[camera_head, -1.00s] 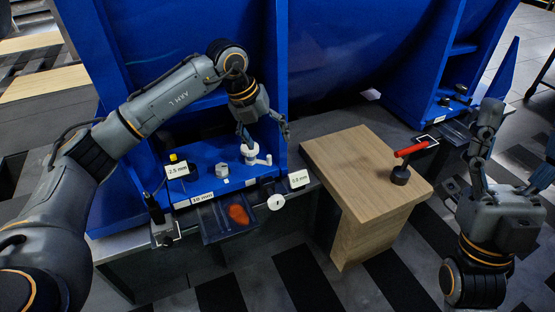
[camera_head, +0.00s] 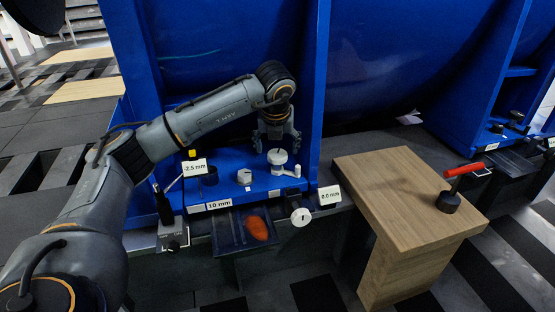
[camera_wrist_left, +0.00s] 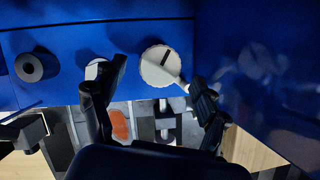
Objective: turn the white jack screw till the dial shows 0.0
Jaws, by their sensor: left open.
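The white jack screw (camera_head: 277,157) stands on the blue bench's shelf near the upright blue wall, with a short white arm reaching to its right. In the left wrist view, its round white top (camera_wrist_left: 158,66) has a dark line across it. My left gripper (camera_head: 277,140) is just behind and above it in the head view. In the wrist view the left gripper (camera_wrist_left: 152,95) is open, its fingers apart on either side of the white top. A round white dial (camera_head: 301,216) hangs at the front edge, beside a sign reading about 0.0 mm (camera_head: 330,195). My right gripper is out of view.
Signs reading -2.5 mm (camera_head: 195,168) and 10 mm (camera_head: 219,204) stand to the left. A grey-white block (camera_head: 244,176) and a black ring (camera_head: 209,176) sit nearby. A dark tray (camera_head: 231,236) holds an orange piece.

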